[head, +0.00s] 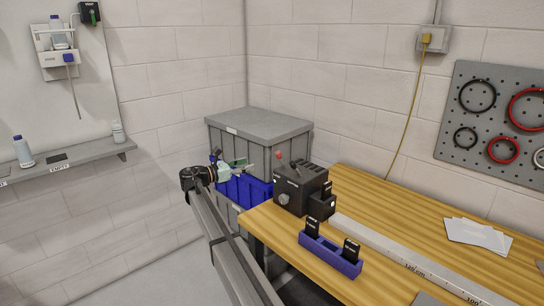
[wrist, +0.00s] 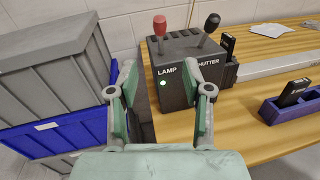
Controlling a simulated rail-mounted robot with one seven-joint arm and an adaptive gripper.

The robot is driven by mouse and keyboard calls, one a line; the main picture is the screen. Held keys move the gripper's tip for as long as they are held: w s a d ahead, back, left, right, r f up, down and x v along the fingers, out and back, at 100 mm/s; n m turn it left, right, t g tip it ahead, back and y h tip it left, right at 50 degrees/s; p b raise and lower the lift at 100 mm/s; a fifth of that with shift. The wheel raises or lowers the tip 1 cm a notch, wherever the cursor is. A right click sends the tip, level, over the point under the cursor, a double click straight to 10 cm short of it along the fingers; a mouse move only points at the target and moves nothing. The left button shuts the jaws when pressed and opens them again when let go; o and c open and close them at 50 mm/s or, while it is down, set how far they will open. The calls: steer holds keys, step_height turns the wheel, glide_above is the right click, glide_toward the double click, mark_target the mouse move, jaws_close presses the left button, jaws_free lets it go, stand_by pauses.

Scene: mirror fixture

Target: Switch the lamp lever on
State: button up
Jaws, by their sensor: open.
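The dark control box (head: 301,191) stands at the left end of the wooden table. In the wrist view the box (wrist: 178,90) carries the words LAMP and SHUTTER. The red-knobbed lamp lever (wrist: 160,27) rises above LAMP and looks nearly upright; its red knob also shows in the head view (head: 279,155). The black-knobbed shutter lever (wrist: 211,25) leans right. A small pale green spot (wrist: 163,83) shows below LAMP. My gripper (wrist: 163,68) is open and empty, its fingers framing the LAMP side of the face, below the lever and apart from it. The head view shows my gripper (head: 251,169) left of the box.
Grey bins (head: 258,128) and a blue bin (head: 244,190) stand left of the table. A blue holder (head: 330,255) with black cards lies in front of the box. A long pale rail (head: 400,258) runs right along the wooden table (head: 385,205). Air above the box is clear.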

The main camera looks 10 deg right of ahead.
mark_target(279, 161)
steer(key=p+x, duration=0.3)
steer(key=x, duration=1.3)
steer(key=shift+p, duration=0.3)
steer(key=shift+f, duration=0.1)
steer(key=shift+a, duration=0.1)
jaws_close()
